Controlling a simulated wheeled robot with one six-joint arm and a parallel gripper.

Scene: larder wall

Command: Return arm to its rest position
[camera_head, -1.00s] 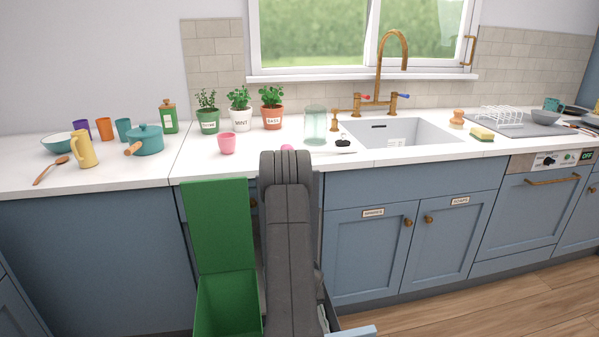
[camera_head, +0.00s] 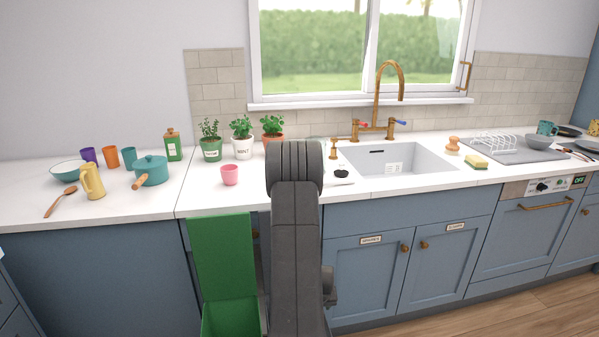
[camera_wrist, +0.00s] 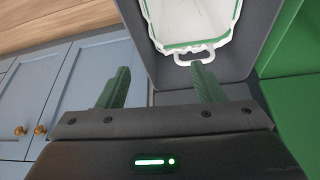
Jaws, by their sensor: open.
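My gripper (camera_wrist: 160,88) shows in the wrist view with its two green fingers apart and nothing between them. Beyond the fingers is a grey bin (camera_wrist: 258,30) with a white, green-edged liner (camera_wrist: 192,20) and a white handle (camera_wrist: 194,54). The gripper is hidden in the head view. There my dark arm rises in front of the counter and covers part of it.
A green bin with a raised lid (camera_head: 222,255) stands left of my arm; its green side also shows in the wrist view (camera_wrist: 292,110). The counter (camera_head: 130,208) holds a pink cup (camera_head: 230,175), potted herbs (camera_head: 242,140) and a teal pot (camera_head: 152,170). Blue cabinet doors (camera_head: 365,280) are right.

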